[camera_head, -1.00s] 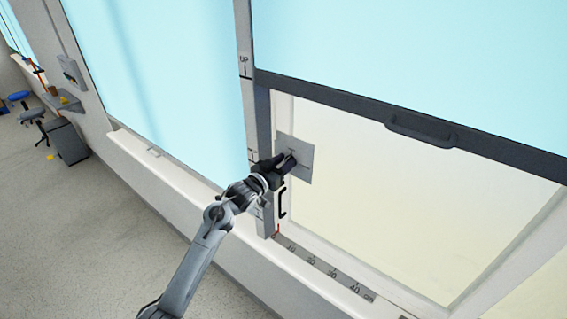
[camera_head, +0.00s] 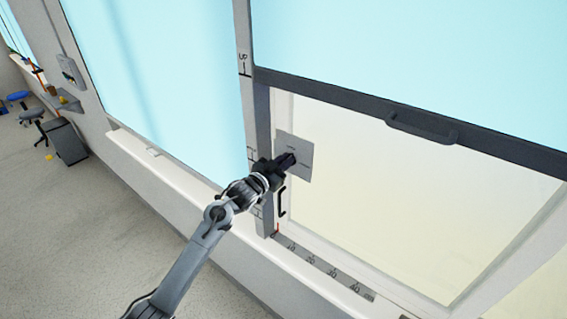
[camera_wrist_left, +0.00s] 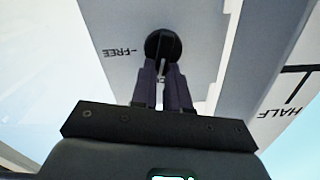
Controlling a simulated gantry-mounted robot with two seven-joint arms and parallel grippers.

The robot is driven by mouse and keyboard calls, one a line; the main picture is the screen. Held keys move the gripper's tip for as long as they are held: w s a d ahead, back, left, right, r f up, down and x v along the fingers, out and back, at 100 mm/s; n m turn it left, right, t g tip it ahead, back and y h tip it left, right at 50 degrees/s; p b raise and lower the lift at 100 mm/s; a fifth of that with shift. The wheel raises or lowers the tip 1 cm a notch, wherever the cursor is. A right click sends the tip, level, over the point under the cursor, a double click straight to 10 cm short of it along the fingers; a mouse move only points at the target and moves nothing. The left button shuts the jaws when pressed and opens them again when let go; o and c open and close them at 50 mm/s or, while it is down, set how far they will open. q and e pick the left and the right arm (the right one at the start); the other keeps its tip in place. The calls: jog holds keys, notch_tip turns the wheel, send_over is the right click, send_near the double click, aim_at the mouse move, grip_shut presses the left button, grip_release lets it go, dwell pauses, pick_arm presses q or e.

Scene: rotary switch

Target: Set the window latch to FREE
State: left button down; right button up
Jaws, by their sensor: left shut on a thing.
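The window latch is a round black knob (camera_wrist_left: 163,42) on a grey square plate (camera_head: 300,147), which is fixed to the pale panel under the raised sash. In the left wrist view, my left gripper (camera_wrist_left: 163,72) is shut on the knob, with a finger on each side of its grip. A pale mark shows on the knob between the fingertips. The word FREE (camera_wrist_left: 122,52) appears upside down on the plate, left of the knob in that view. In the head view my left gripper (camera_head: 288,160) covers the knob. My right gripper is not in view.
A dark sash bar with a handle (camera_head: 423,126) crosses above the plate. A grey post (camera_head: 257,110) with UP and HALF marks stands beside it. A black bracket handle (camera_head: 281,202) is below. A numbered scale (camera_head: 325,267) runs along the sill.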

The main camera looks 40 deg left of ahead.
pick_arm(q)
jog(key=shift+d+f+m+b, duration=0.3)
jog(key=shift+m+b, duration=0.9)
jog(key=shift+m, duration=1.25)
jog(key=shift+d+f+m+b, duration=0.15)
jog(key=shift+f+m+b, duration=0.2)
jog(key=shift+m+b, duration=1.5)
jog(key=shift+d+f+m+b, duration=0.3)
jog(key=shift+m+b, duration=0.2)
jog(key=shift+m, duration=2.6)
jog(key=c, duration=1.1)
grip_release()
jog(key=shift+s, duration=0.1)
